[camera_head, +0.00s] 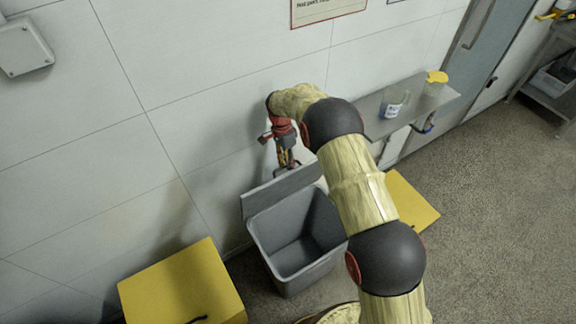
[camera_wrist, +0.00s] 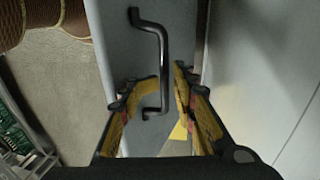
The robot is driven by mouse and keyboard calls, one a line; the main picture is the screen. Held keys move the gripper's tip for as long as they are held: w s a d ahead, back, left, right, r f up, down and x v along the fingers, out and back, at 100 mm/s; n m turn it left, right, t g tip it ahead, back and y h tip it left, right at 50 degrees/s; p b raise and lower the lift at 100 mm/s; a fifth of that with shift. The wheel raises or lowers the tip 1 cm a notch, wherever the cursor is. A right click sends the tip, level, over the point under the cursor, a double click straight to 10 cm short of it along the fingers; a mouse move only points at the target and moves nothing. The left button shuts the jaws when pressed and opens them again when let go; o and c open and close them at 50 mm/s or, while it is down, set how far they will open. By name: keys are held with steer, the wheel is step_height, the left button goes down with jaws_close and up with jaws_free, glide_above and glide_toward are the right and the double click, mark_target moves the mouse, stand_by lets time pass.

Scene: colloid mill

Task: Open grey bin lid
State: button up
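The grey bin (camera_head: 312,273) stands against the wall, and its dark interior shows in the head view. Its grey lid (camera_head: 268,194) is raised, standing steeply at the bin's back edge near the wall. In the wrist view the lid (camera_wrist: 122,50) fills the middle and carries a black bar handle (camera_wrist: 162,62). My gripper (camera_head: 290,168) is above the lid's top edge. In the wrist view my gripper (camera_wrist: 166,80) has its yellow fingers spread, with the handle's lower end between them. I see gaps beside the handle; contact is unclear.
One yellow box (camera_head: 182,285) stands left of the bin and another yellow box (camera_head: 411,205) stands right of it. A grey shelf (camera_head: 436,101) with a jar (camera_head: 394,103) is on the wall to the right. The white wall (camera_head: 200,125) is close behind my gripper.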

steer(key=v, duration=1.2)
